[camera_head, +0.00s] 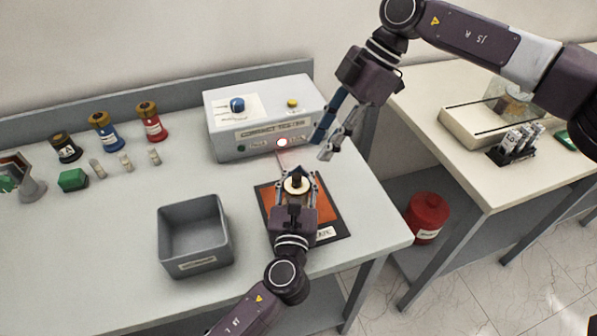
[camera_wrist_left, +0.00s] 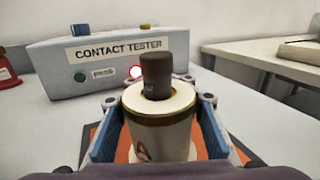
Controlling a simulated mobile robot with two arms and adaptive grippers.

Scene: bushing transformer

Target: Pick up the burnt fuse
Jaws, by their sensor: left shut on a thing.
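A pale cylinder (camera_head: 299,186) with a dark rod (camera_head: 297,178) sticking up from its top stands upright over an orange mat (camera_head: 329,212). My left gripper (camera_head: 296,186) is shut on the cylinder, one finger on each side. In the left wrist view the pale cylinder (camera_wrist_left: 160,132) fills the space between the blue-padded fingers, and the dark rod (camera_wrist_left: 157,75) sits in its ring-shaped top. I cannot tell if the rod is the burnt fuse. My right gripper (camera_head: 322,148) is open and empty, above the table in front of the tester.
The contact tester (camera_head: 225,140) with a lit red lamp stands behind the mat. A grey bin (camera_head: 185,266) is left of the mat. Several small pale fuses (camera_head: 125,162), a green block (camera_head: 73,180) and coloured bushings (camera_head: 104,133) stand at the back left.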

